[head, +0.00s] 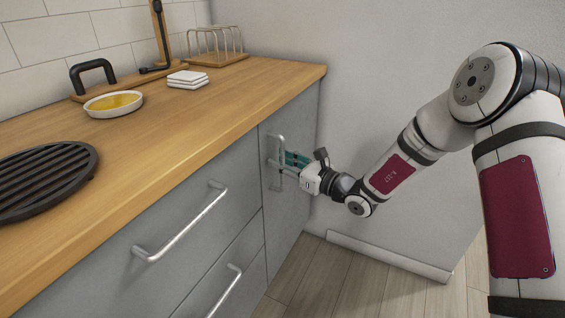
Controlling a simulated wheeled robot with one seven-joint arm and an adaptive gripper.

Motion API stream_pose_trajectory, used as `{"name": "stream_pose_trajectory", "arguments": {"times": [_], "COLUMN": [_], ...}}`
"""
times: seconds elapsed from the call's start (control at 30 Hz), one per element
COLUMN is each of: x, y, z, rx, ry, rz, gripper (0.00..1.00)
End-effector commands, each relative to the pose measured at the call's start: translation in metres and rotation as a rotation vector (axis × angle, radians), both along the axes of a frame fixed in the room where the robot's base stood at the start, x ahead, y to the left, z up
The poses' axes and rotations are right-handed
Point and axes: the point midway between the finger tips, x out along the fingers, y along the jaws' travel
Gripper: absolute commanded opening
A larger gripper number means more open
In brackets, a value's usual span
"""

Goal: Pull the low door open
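The low door (291,215) is a grey cabinet front at the far right end of the counter, and it looks closed. Its vertical metal handle (277,152) is near the top left of the door. My gripper (287,162) is at this handle, with its fingers pointing left toward the door. The fingertips overlap the handle in the head view. I cannot tell whether they are closed around it or only beside it.
Left of the door are grey drawers with long bar handles (180,225). The wooden countertop (215,95) above holds a dish (113,104), white coasters (187,79), a wire rack (215,45) and a black grill plate (40,180). A wall stands right of the door; the floor (340,285) in front is clear.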

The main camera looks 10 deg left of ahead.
Motion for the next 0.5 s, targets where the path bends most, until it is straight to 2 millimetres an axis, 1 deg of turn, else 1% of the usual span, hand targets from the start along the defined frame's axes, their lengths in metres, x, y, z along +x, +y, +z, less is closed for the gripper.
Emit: {"name": "stream_pose_trajectory", "arguments": {"times": [0.07,0.1,0.17,0.2,0.23,0.5], "x": [-0.0001,-0.0001,-0.0002,-0.0002,-0.0002,-0.0003], "y": [-0.0001,-0.0002,-0.0003,-0.0003,-0.0003,-0.0011], "z": [0.0001,0.0001,0.0001,0.0001,0.0000,0.0000], "rx": [0.000,0.000,0.000,0.000,0.000,-0.001], "ry": [0.000,0.000,0.000,0.000,0.000,-0.001], "rz": [0.000,0.000,0.000,0.000,0.000,0.002], "gripper": [0.31,0.26,0.13,0.04,0.00,0.00]}}
